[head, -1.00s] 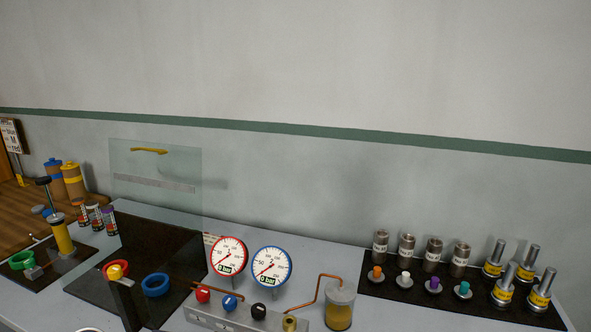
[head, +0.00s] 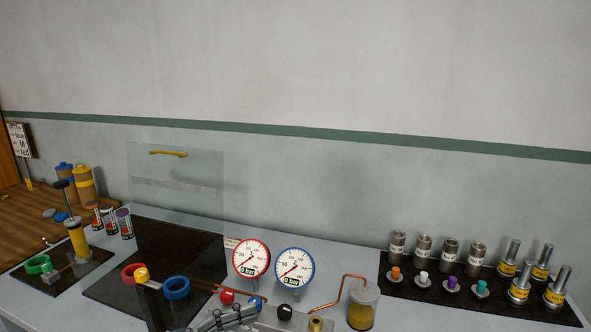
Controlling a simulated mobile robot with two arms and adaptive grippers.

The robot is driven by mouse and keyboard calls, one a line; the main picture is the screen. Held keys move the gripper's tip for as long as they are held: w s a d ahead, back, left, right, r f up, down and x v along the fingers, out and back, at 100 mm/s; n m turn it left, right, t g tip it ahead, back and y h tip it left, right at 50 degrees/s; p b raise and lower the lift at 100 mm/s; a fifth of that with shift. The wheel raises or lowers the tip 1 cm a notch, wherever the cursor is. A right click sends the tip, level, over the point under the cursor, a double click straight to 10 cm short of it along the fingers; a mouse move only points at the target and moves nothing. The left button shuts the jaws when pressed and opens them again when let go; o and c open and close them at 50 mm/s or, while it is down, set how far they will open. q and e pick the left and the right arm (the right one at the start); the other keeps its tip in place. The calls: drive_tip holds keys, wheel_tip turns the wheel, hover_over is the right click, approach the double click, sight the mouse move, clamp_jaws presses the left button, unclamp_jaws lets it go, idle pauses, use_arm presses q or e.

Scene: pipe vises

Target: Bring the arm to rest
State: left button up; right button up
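Part of a grey gripper with a blue patch, apparently my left gripper (head: 240,313), shows at the bottom edge of the head view. It reaches up and to the right, in front of the valve block (head: 330,324) and below the red-rimmed gauge (head: 251,259). Its fingertips are not clear enough to tell whether they are open or shut, and I see nothing held in it. It covers part of the block and its knobs. My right gripper is out of view.
The blue-rimmed gauge (head: 295,268) also reads 0 bar. A clear shield (head: 178,190) stands behind a dark mat (head: 150,245) with red and blue rings. A jar (head: 363,308) stands right of the block. Capped fittings and metal cylinders occupy the right mat (head: 430,299).

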use_arm(q)
drive_tip(key=w+a+r+n+t+y, duration=0.25)
drive_tip(key=a+r+n+t, duration=0.2)
drive_tip(key=t, duration=0.45)
drive_tip(key=w+a+f+n+t+y, duration=0.25)
drive_tip(key=a+f+n+y, duration=0.25)
drive_tip(key=a+n+y, duration=0.5)
drive_tip(key=s+a+f+n+g+y, duration=0.1)
drive_tip(key=s+f+g+y, duration=0.2)
drive_tip(key=f, duration=0.3)
drive_tip(key=s+a+f+n+g+y, duration=0.1)
drive_tip(key=s+a+f+g+y, duration=0.15)
drive_tip(key=f, duration=0.35)
drive_tip(key=s+d+f+m+g+h, duration=0.1)
drive_tip(key=s+d+f+m+g, duration=0.15)
drive_tip(key=s+f+g, duration=0.55)
drive_tip(key=s+d+f+m+g, duration=0.1)
drive_tip(key=s+d+f+g, duration=0.15)
drive_tip(key=s+f, duration=0.85)
drive_tip(key=f, duration=0.9)
drive_tip(key=s+f, duration=0.2)
drive_tip(key=f, duration=0.9)
drive_tip(key=s+a+f+g, duration=0.2)
drive_tip(key=s+f, duration=1.5)
drive_tip(key=shift+s+a, duration=0.25)
drive_tip(key=shift+a, duration=0.1)
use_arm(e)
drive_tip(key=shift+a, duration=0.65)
